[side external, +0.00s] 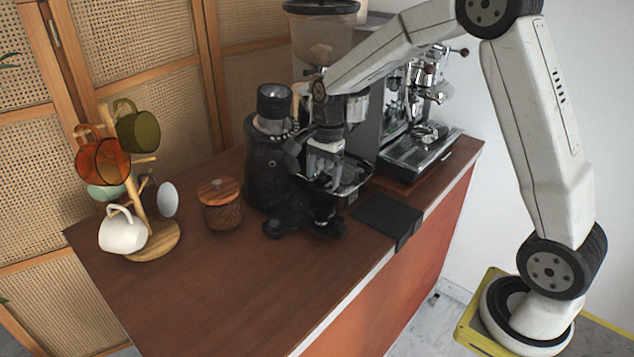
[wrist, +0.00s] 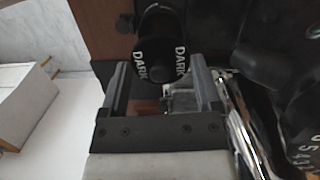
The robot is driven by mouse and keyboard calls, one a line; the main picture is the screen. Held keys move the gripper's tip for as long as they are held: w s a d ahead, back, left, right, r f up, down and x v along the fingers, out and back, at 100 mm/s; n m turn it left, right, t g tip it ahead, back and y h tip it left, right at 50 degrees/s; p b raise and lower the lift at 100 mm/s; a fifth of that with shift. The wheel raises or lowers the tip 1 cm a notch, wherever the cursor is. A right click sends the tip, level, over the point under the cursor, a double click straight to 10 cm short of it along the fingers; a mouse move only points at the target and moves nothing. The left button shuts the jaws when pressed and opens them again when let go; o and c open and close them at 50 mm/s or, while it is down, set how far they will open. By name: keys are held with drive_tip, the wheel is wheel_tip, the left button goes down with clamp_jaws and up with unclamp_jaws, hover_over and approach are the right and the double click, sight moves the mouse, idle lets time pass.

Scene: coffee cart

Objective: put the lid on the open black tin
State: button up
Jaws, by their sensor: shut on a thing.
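A black cylinder lettered DARK (wrist: 160,48) stands out between the fingertips in the wrist view. It looks like the tin; I cannot tell whether a separate lid is on it. My gripper (side external: 323,192) points down at the front of the counter and is shut on this cylinder (side external: 322,208), which shows as a dark shape at the fingertips in the side view. The fingers also show in the wrist view (wrist: 158,70). Black shapes around and below hide the cylinder's lower end, so I cannot tell whether it touches the counter.
A black grinder (side external: 264,165) stands close behind and left of my gripper. A wood-lidded jar (side external: 220,205) and a mug tree (side external: 150,238) stand further left. A black mat (side external: 388,215) lies at right, before the espresso machine (side external: 420,150). The front-left counter (side external: 220,290) is clear.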

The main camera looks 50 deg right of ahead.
drive_tip(key=shift+f, duration=2.45)
drive_tip(key=shift+f, duration=0.15)
idle(0.6)
drive_tip(key=o, duration=1)
drive_tip(key=shift+r, duration=3.5)
